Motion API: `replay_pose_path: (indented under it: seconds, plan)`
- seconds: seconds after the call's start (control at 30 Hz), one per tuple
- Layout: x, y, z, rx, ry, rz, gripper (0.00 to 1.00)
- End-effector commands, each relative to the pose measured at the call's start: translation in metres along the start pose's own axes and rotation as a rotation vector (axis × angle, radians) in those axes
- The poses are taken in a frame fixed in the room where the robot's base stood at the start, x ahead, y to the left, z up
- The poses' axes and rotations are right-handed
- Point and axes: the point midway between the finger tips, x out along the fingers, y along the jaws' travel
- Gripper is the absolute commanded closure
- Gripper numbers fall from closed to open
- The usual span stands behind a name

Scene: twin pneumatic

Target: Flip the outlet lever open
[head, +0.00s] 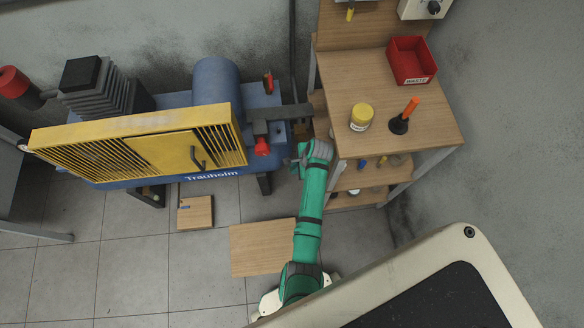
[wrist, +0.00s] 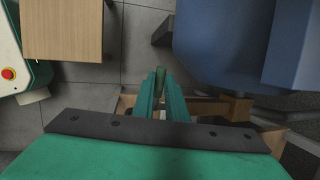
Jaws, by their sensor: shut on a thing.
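The blue compressor (head: 215,85) with a yellow slatted guard stands left of my arm in the head view, and its blue body (wrist: 220,45) fills the upper right of the wrist view. My gripper (head: 291,161) is at the compressor's right end, low beside the workbench. In the wrist view my gripper (wrist: 161,75) has its two green fingers close together, with a thin dull piece between the tips, which looks like the outlet lever (wrist: 161,80). A brownish fitting (wrist: 235,108) lies just right of the fingers. In the head view my wrist and arm hide the lever.
A red knob (head: 262,147) sits just left of my gripper. The wooden workbench (head: 440,125) on the right holds a red waste bin (head: 411,60), a yellow jar (head: 361,117) and an orange-handled tool (head: 405,116). Boards (head: 195,213) lie on the tiled floor.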

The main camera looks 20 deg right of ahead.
Motion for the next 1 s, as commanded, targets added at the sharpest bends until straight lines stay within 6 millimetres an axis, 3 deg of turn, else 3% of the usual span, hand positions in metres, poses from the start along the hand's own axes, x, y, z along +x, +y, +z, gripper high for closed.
replay_pose_path:
  seconds: [0.13, 0.17, 0.23, 0.67, 0.83, 1.0]
  plan:
    - [0.000, 0.001, 0.000, 0.000, 0.001, 0.001, 1.00]
    - [0.000, 0.001, 0.000, 0.000, 0.001, 0.001, 0.86]
    - [0.000, 0.000, 0.000, 0.000, 0.001, 0.001, 0.69]
    - [-0.007, -0.002, 0.002, -0.002, 0.001, -0.001, 0.69]
    - [-0.032, -0.005, 0.009, -0.002, 0.002, -0.002, 0.69]
    - [-0.058, 0.012, 0.017, -0.003, 0.002, -0.001, 0.69]
